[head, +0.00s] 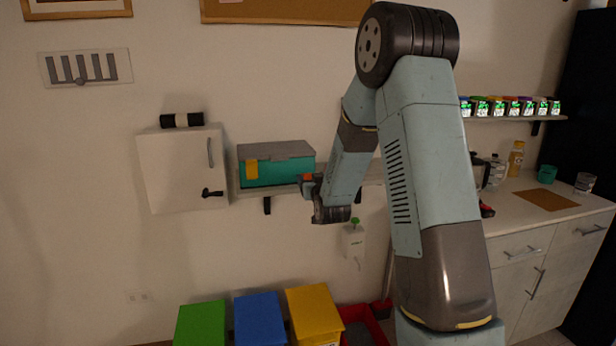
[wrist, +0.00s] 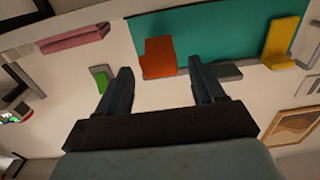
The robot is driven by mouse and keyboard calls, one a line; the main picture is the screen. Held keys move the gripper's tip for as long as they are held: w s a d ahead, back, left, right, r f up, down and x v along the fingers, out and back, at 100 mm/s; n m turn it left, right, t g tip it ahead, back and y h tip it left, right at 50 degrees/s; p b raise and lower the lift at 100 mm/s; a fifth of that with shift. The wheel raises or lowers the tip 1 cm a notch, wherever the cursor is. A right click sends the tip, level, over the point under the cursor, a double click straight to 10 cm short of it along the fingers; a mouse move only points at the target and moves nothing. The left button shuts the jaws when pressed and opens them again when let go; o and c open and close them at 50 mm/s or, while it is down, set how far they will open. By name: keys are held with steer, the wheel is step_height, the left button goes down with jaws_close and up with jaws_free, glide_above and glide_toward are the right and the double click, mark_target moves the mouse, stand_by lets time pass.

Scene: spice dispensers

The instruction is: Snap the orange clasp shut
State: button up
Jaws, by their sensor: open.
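The teal box (head: 285,172) with a grey lid (head: 275,150) stands on the wall shelf. The orange clasp (wrist: 158,58) is on the box front, which fills the upper middle of the wrist view. In the head view, a small orange patch (head: 307,177) shows beside my gripper (head: 310,188), at the box's right end. In the wrist view, my gripper (wrist: 161,66) is open and empty, its fingers apart on either side of the clasp's line. Contact with the clasp cannot be told. A yellow clasp (head: 252,170) is on the left of the box.
A white cabinet (head: 180,168) hangs left of the box. Green (head: 200,322), blue (head: 258,316) and yellow (head: 314,310) bins stand below.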

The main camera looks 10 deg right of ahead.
mark_target(310, 177)
steer(key=shift+w, duration=2)
jaws_close()
